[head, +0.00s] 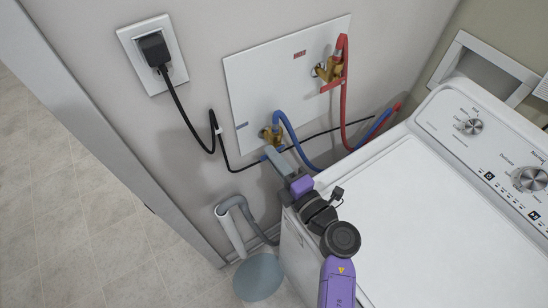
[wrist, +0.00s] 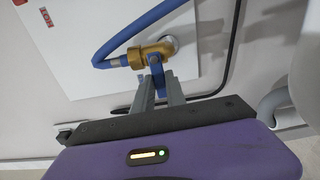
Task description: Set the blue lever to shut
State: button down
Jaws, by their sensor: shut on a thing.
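The blue lever (wrist: 158,78) sits on the brass cold-water valve (wrist: 150,55), which has a blue hose (wrist: 130,32). In the head view this brass valve (head: 271,134) is at the lower part of a white wall panel. My gripper (wrist: 160,88) has its two grey fingers closed around the lever, one on each side. In the head view my gripper (head: 272,155) reaches up to the valve from below and hides most of the lever.
A second brass valve (head: 328,68) with a red lever (head: 331,86) and red hose (head: 343,100) is at the upper right of the panel. A washing machine (head: 400,200) stands at right. A black cord (head: 187,118), plug (head: 154,48) and grey drain hose (head: 236,203) are nearby.

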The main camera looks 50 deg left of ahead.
jog(key=shift+m, duration=0.4)
jog(key=c, duration=1.4)
grip_release()
jog(key=shift+o, duration=0.2)
jog(key=d+b, duration=0.1)
jog(key=d, duration=0.6)
jog(key=shift+s+d, duration=0.25)
jog(key=shift+d, duration=0.15)
